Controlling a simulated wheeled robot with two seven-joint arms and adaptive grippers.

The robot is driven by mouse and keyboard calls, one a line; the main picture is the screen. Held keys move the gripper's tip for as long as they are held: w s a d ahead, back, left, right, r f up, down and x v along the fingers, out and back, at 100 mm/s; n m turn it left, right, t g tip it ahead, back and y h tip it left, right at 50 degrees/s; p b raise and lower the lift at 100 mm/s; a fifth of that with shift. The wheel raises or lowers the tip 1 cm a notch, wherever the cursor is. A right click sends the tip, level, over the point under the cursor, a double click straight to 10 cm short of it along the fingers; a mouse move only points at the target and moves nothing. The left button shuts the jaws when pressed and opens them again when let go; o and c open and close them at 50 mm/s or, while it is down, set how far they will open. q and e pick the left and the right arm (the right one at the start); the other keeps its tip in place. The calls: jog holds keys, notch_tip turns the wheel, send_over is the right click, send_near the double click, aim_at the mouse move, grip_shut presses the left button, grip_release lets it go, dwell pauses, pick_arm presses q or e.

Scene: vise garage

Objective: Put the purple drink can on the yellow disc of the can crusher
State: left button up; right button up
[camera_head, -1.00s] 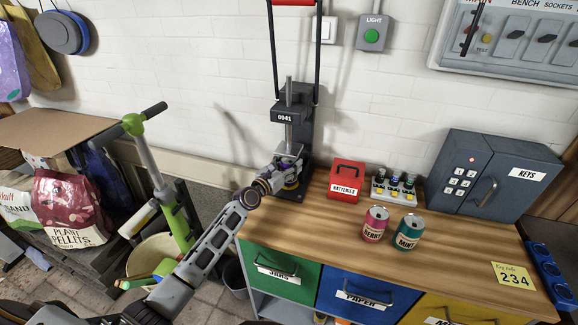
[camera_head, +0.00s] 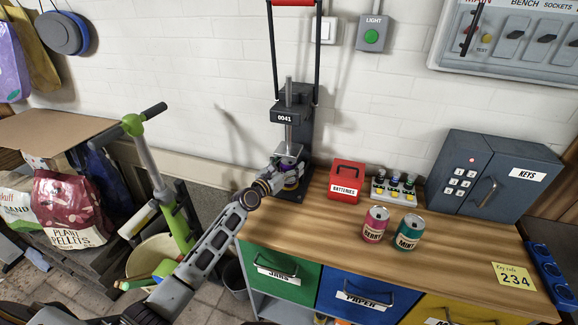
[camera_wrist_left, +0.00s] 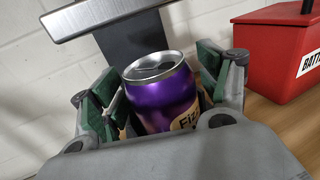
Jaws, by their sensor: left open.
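The purple drink can (camera_head: 291,181) stands at the foot of the can crusher (camera_head: 290,115), below its black head. In the left wrist view the purple can (camera_wrist_left: 160,95) is upright, with its silver lid up and part of its label showing. My left gripper (camera_head: 277,177) is open around the can. In the left wrist view its green-padded fingers (camera_wrist_left: 160,90) stand on both sides of the can, with a gap at least on the left. The yellow disc is hidden under the can and fingers, so I cannot see the contact. My right gripper is not in view.
A red batteries box (camera_head: 346,181) stands just right of the crusher. The front middle of the wooden bench top (camera_head: 315,230) is clear.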

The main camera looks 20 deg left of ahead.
aim_at(283, 169)
pick_arm(q)
jog(key=shift+r, duration=0.15)
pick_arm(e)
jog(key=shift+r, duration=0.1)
pick_arm(q)
jog(key=shift+v, duration=5.95)
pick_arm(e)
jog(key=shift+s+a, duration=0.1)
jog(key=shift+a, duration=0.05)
